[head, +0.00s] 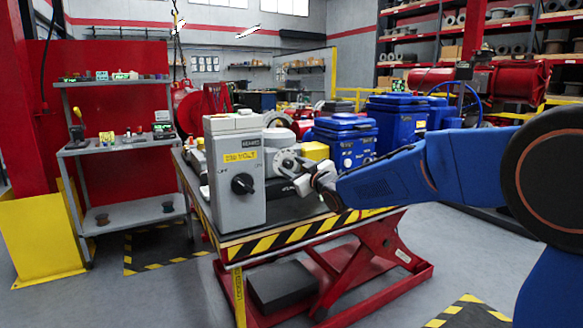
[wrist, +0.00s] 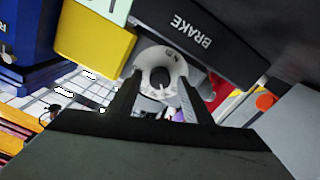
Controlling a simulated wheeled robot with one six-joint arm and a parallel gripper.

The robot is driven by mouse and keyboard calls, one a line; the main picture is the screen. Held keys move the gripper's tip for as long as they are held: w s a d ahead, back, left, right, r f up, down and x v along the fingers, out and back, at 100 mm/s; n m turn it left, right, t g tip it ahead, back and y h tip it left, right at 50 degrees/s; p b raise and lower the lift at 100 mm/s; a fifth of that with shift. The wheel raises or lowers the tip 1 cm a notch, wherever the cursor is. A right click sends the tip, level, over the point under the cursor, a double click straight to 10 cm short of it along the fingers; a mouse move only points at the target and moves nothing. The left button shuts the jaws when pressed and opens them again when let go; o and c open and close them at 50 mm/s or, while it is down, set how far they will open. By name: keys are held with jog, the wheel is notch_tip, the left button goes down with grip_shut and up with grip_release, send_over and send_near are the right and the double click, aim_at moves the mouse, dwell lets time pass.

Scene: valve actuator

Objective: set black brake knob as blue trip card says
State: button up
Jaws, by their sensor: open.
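My gripper (head: 304,185) is at the right of the grey switch box in the head view. In the wrist view its two dark fingers (wrist: 158,88) stand apart, open, on either side of a pale rounded dial plate (wrist: 160,65) with dark lettering. A dark panel lettered BRAKE (wrist: 190,30) is just beyond it. I cannot identify the blue trip card.
The red lift table (head: 300,236) has a yellow-black striped edge. Blue lidded boxes (head: 345,140) and a small yellow block (head: 315,151) stand on it. A grey shelf unit (head: 120,150) with small items is at the left. Bare floor lies in front.

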jog(key=v, duration=1.6)
jog(key=shift+s+d, duration=0.1)
jog(key=shift+d, duration=0.05)
